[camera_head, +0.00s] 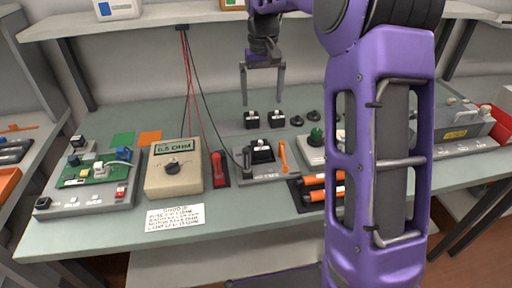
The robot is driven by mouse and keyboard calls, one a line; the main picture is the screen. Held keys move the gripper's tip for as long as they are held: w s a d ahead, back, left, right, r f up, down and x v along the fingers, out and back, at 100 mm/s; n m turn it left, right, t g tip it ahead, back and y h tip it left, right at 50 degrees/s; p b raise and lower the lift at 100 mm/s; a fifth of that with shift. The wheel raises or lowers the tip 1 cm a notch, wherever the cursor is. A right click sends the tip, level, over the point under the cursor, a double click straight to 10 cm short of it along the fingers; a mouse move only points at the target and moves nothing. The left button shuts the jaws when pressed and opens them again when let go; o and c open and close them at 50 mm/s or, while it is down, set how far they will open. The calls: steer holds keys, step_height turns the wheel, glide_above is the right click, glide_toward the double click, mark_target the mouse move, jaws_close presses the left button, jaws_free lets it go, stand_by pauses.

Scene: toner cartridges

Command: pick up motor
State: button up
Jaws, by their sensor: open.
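Two small black blocks with light tops stand side by side on a dark mat at the middle back of the bench, a left one (251,119) and a right one (277,118). They may be motors, but they are too small to tell for sure. My gripper (263,101) points down above and behind them in the picture. Its two fingers are apart with nothing between them, and it seems not to touch the blocks. My purple arm hides part of the bench to the right.
A beige meter (173,170) reading 0.5 OHM has red and black leads hanging over the bench. A grey fixture (262,162) with an orange lever stands in front of the blocks. Round black parts (298,117) lie right of them. A shelf (150,27) runs above the bench.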

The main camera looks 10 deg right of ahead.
steer(key=b, duration=0.2)
glide_toward(260, 141)
steer(key=f, duration=0.5)
steer(key=shift+s+d, duration=0.15)
steer(key=shift+d, duration=0.05)
steer(key=shift+a+f+b, duration=0.15)
steer(key=shift+f+b, duration=0.2)
steer(key=shift+f, duration=2.9)
jaws_close()
